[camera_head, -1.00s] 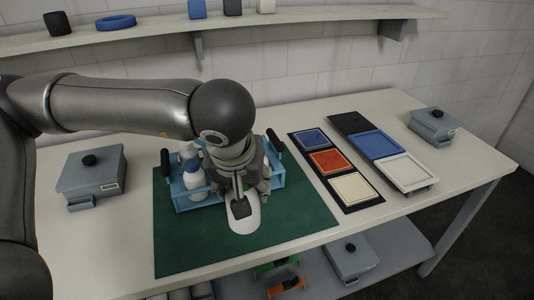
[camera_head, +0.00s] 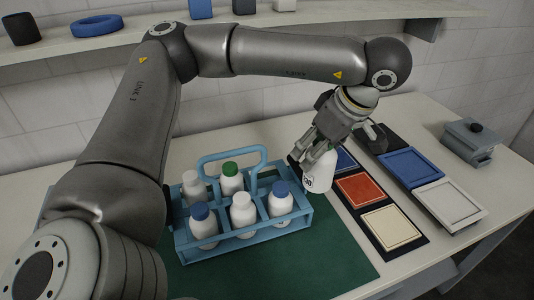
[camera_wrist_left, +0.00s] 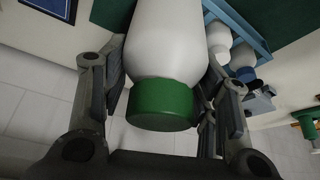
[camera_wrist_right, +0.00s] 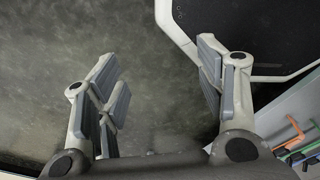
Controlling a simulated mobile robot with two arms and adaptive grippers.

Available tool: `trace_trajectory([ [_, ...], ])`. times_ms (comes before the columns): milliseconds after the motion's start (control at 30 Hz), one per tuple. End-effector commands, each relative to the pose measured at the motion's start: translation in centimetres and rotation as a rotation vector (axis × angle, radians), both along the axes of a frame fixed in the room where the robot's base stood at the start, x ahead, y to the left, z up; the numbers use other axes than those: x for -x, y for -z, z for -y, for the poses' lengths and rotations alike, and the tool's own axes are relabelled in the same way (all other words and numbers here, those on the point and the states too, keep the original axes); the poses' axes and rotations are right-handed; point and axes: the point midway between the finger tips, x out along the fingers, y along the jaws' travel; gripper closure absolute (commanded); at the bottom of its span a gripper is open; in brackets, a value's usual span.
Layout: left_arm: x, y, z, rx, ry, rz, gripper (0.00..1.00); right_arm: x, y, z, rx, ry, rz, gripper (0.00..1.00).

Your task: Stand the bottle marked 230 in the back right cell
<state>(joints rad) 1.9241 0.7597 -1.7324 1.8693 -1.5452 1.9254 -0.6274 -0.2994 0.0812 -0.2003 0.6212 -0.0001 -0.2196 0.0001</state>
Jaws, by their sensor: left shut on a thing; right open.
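A blue bottle carrier (camera_head: 190,255) with a looped handle stands on the green mat (camera_head: 330,265). Its front row holds a blue-capped bottle (camera_head: 204,228), a white-capped bottle (camera_head: 242,214) and another blue-capped bottle (camera_head: 281,206). At the back stand a white-capped bottle (camera_head: 195,190) and a green-capped bottle (camera_head: 231,182); the back right cell looks empty. My left gripper (camera_head: 318,155) is shut on a white bottle (camera_head: 320,174), slightly tilted, right of the carrier. Its dark marking is not clearly legible. Its green cap (camera_wrist_left: 162,104) shows in the left wrist view. My right gripper (camera_wrist_right: 160,78) is open and empty.
Right of the mat lie a panel with blue, red (camera_head: 360,189) and cream squares, and another with a blue tray (camera_head: 409,166) and a white tray (camera_head: 451,199). A grey box (camera_head: 468,142) stands at the far right. A shelf runs along the wall.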

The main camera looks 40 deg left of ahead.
Motion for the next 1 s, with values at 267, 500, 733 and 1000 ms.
trace_trajectory([
  [267, -1.2, -0.9, -4.2, -0.001, -0.680, 0.002, 0.75, 0.0, 0.0, 0.9, 0.010, 0.001, -0.001, 0.37],
  [500, -1.5, -1.7, -7.7, 0.001, -1.277, -0.001, 0.75, 0.0, 0.0, 0.2, 0.002, 0.002, -0.002, 0.37],
  [733, -1.6, -2.6, -10.7, 0.004, -1.786, -0.004, 0.75, 0.1, 0.0, -0.8, -0.009, 0.002, -0.002, 0.37],
  [1000, -1.4, -3.5, -13.4, 0.005, -2.256, -0.006, 0.75, 0.1, 0.0, -0.7, -0.008, 0.000, -0.003, 0.37],
])
